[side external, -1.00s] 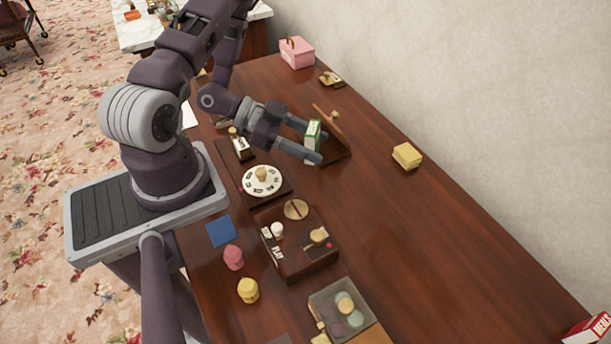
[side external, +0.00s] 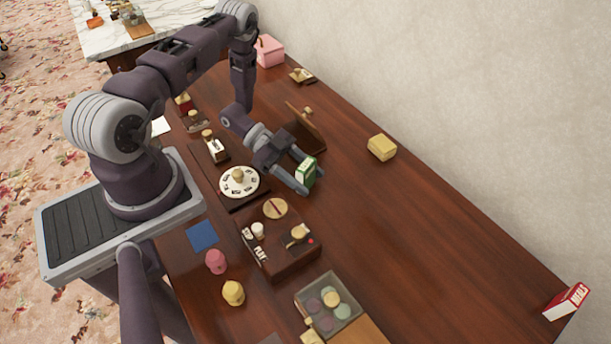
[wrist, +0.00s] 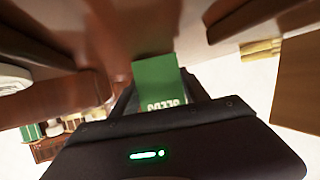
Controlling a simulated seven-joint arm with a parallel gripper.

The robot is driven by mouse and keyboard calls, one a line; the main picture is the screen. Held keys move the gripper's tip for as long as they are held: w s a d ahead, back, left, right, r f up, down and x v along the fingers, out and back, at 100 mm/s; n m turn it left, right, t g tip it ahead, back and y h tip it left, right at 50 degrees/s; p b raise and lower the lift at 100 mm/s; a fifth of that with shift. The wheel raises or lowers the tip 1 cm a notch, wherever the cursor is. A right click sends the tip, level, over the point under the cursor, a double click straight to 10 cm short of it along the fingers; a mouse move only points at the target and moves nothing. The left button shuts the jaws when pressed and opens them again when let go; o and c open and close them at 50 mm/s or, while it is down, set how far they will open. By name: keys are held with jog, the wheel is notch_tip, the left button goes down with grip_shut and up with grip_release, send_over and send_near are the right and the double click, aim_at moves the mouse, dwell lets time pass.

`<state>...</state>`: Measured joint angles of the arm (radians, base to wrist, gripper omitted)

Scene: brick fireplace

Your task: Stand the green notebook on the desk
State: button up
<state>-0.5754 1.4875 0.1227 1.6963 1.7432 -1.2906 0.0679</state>
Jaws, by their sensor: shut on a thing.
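The green notebook (side external: 307,172), thick with a pale edge, is between the fingers of my gripper (side external: 307,179), which is shut on it. In the side view it looks roughly upright, just in front of the dark wooden stand (side external: 309,133) and apart from it. I cannot tell whether its lower edge touches the desk (side external: 400,225). In the wrist view the green notebook (wrist: 160,80) shows a green face with pale lettering like "SEEDS"; its lower part is hidden behind my gripper.
A white dial (side external: 240,182) and a dark box with small parts (side external: 281,252) stand close to the left and below. A yellow block (side external: 382,147) lies to the right. A red-and-white book (side external: 567,301) stands at the far right. The desk's middle right is clear.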

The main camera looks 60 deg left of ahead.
jog(key=o, duration=1.4)
jog(key=shift+f, duration=0.15)
jog(key=v, duration=1.2)
